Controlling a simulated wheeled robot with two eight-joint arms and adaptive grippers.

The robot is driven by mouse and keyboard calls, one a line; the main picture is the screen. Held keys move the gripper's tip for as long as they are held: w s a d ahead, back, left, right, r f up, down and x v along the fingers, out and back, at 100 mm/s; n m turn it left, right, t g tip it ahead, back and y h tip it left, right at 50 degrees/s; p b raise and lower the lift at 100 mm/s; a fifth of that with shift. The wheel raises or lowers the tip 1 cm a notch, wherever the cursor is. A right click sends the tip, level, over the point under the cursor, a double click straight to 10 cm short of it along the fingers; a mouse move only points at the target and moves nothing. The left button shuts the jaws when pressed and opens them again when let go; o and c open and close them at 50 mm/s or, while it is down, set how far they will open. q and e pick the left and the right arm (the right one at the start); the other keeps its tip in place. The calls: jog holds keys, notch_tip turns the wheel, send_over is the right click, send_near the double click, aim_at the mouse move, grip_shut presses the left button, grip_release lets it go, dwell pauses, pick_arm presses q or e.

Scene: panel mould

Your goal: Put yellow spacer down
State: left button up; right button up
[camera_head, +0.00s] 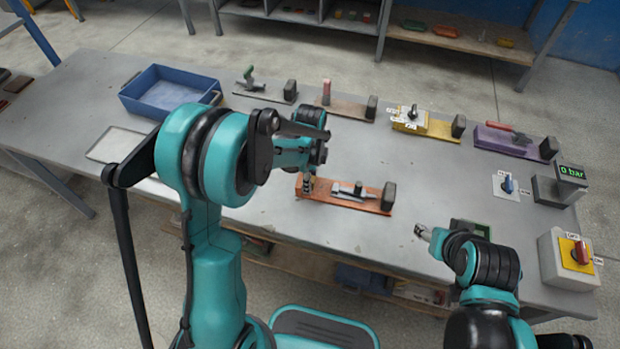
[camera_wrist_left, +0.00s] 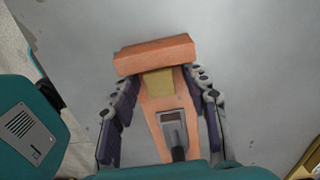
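In the left wrist view, a small yellow-tan block (camera_wrist_left: 158,82), which looks like the yellow spacer, lies against an orange end block (camera_wrist_left: 155,55) on the orange clamp fixture (camera_wrist_left: 155,110). My left gripper (camera_wrist_left: 163,112) is open, its fingers on either side of the fixture and apart from the yellow block. In the head view, the left gripper (camera_head: 308,186) points down at the left end of the orange fixture (camera_head: 343,200). The spacer is hard to make out there. My right gripper (camera_head: 424,232) is low at the table's front right; its finger opening is unclear.
A blue bin (camera_head: 165,95) and a pale flat tray (camera_head: 115,145) are at left. Several clamp fixtures line the back, including a yellow (camera_head: 432,127) and a purple one (camera_head: 505,143). A pressure display (camera_head: 570,174) and a red switch box (camera_head: 575,253) stand at right.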

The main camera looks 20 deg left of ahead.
pick_arm(q)
jog(key=shift+r, duration=0.15)
notch_tip(320, 180, up, 11)
jog(key=p, duration=0.4)
jog(key=s+a+r+n+t, duration=0.1)
jog(key=s+r+n+t, duration=0.2)
jog(key=s+n, duration=0.5)
jog(key=s+a+r+n+t, duration=0.1)
jog(key=s+r+n+t, duration=0.3)
jog(key=s+n, duration=0.5)
notch_tip(320, 180, up, 2)
jog(key=shift+a+n, duration=0.4)
